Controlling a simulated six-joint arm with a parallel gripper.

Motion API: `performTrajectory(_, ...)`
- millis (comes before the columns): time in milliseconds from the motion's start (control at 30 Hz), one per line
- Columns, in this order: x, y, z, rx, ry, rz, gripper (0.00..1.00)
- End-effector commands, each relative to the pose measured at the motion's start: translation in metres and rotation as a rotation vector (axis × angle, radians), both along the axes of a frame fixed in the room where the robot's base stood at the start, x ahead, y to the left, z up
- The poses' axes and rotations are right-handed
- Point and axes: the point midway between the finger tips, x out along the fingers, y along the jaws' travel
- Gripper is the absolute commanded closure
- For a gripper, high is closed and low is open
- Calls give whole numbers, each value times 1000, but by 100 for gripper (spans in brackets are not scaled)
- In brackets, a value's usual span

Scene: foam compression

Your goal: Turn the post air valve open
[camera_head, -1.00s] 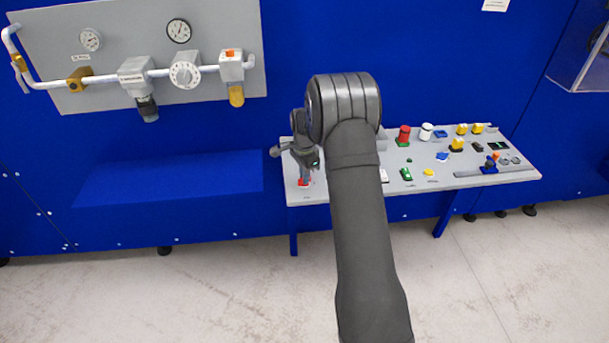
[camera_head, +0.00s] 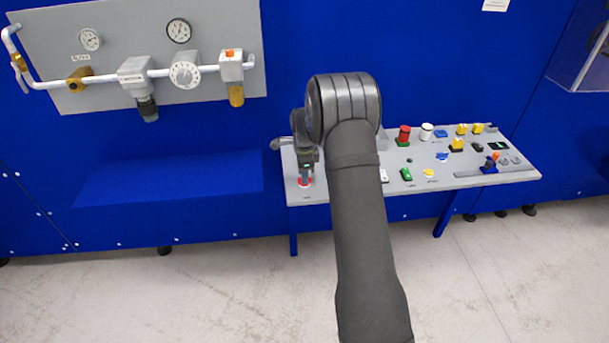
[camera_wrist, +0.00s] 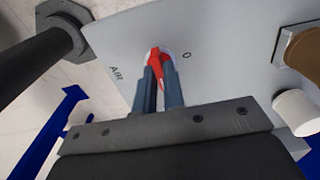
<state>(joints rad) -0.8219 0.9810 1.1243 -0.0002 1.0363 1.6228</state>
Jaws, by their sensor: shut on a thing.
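The post air valve has a red handle (camera_wrist: 155,62) on a round pale base, set in the grey panel. The lettering "AIR" lies left of it and an "O" right of it in the wrist view. My gripper (camera_wrist: 160,78) is shut on the red handle, with one grey finger on each side. In the head view, my gripper (camera_head: 305,172) points down at the panel's left end. Red of the valve (camera_head: 305,184) shows just below the fingers. The fingers hide part of the handle, and I cannot tell its exact angle.
The grey control panel (camera_head: 345,188) carries a red button (camera_head: 403,134), a white knob (camera_head: 426,131) and several small switches to the right. A brown cylinder (camera_wrist: 306,50) and a white cylinder (camera_wrist: 297,112) stand right of my gripper in the wrist view. A pipe board (camera_head: 215,30) hangs upper left.

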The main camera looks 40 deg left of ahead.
Motion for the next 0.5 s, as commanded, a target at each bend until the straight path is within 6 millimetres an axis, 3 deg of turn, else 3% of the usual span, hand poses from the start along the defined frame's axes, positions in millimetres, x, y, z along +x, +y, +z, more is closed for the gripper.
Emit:
performTrajectory(167,0,0,0,1,1,-1,100)
performTrajectory(200,0,0,0,1,1,-1,89)
performTrajectory(300,0,0,0,1,1,0,69)
performTrajectory(500,0,0,0,0,0,0,69)
